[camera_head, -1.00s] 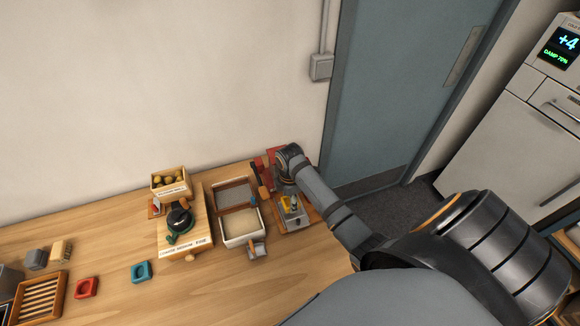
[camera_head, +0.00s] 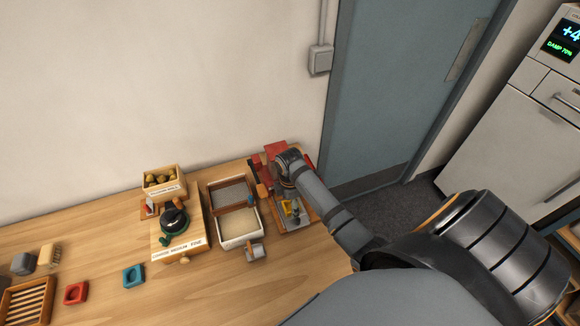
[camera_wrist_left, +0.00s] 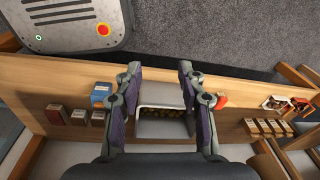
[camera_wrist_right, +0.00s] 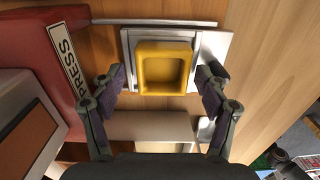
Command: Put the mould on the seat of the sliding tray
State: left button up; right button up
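The yellow mould (camera_wrist_right: 165,67), a square block with a recess, sits on the grey metal plate of the sliding tray (camera_wrist_right: 217,48) in the right wrist view. In the head view the mould (camera_head: 288,208) shows small, partly hidden below my right gripper (camera_head: 289,184). My right gripper (camera_wrist_right: 163,78) is open, its fingertips apart on either side of the mould's near part, with gaps visible. My left gripper (camera_wrist_left: 160,67) is open and empty, away from the mould, above a wooden shelf; it is not in the head view.
The red press body (camera_wrist_right: 35,45) labelled PRESS stands left of the tray. Red (camera_head: 75,293) and teal (camera_head: 134,275) moulds lie on the bench. A two-part tray (camera_head: 238,245) and a grader box (camera_head: 160,246) stand left of the press. The front bench middle is clear.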

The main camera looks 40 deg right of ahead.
jog(key=shift+r, duration=0.25)
notch_tip(320, 180, up, 9)
jog(key=shift+f+b, duration=0.15)
jog(key=shift+b, duration=0.6)
pick_arm(q)
jog(key=shift+w+a+r+p, duration=0.1)
jog(key=shift+w+r+p, duration=0.4)
jog(key=shift+p, duration=0.7)
pick_arm(e)
notch_tip(320, 180, up, 3)
jog(key=shift+s+r, duration=0.1)
jog(key=shift+r, duration=0.1)
jog(key=shift+f, duration=0.1)
